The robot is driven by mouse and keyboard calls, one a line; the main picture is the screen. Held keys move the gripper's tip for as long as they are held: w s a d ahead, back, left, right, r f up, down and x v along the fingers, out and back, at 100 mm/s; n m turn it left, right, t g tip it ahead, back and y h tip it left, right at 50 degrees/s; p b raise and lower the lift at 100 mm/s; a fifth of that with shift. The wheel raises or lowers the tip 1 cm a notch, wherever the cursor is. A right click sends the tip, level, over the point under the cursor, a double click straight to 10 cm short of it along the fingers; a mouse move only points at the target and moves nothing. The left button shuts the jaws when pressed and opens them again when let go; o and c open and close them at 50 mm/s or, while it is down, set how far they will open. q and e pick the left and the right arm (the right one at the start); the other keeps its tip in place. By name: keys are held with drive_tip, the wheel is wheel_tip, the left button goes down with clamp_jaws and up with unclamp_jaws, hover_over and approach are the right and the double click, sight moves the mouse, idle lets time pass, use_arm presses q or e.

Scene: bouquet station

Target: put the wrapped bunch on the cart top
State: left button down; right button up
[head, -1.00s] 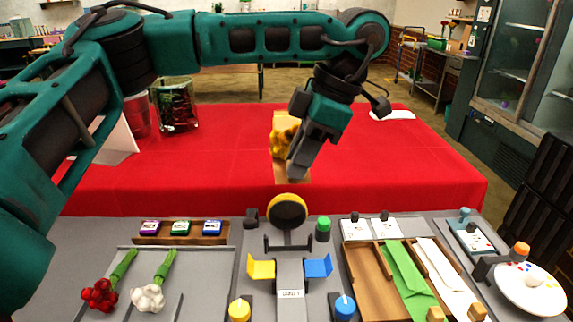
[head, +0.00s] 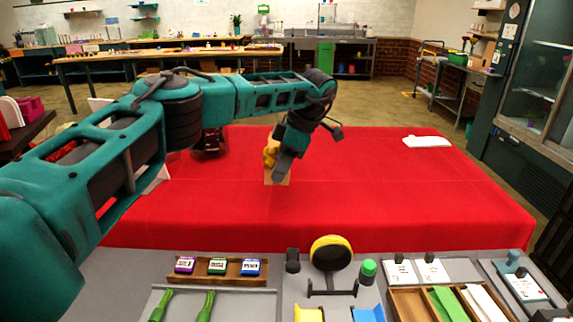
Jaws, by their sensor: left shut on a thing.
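The wrapped bunch (head: 276,177) shows yellow flowers at the top left and tan paper below, partly hidden by the fingers. My left gripper (head: 280,170) is shut on it, over the middle of the red-covered table. I cannot tell whether the bunch's lower end touches the cloth. A metal cart (head: 440,92) with shelves stands on the floor at the back right, beyond the table, with a green box (head: 458,60) on it. My right gripper is not in view.
The red table (head: 400,200) is mostly bare, with a white flat item (head: 427,142) at its back right. The grey work counter in front holds a wooden rack (head: 215,270) of labelled pads and a yellow-rimmed round piece (head: 331,253). A glass-door cabinet (head: 535,100) stands at right.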

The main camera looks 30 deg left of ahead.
use_arm(q)
drive_tip(key=shift+f+b, duration=0.5)
drive_tip(key=shift+f, duration=3.7)
drive_tip(key=shift+c, duration=2.4)
unclamp_jaws()
drive_tip(key=shift+r+p, duration=0.15)
drive_tip(key=shift+p, duration=0.15)
drive_tip(key=shift+r, duration=3.4)
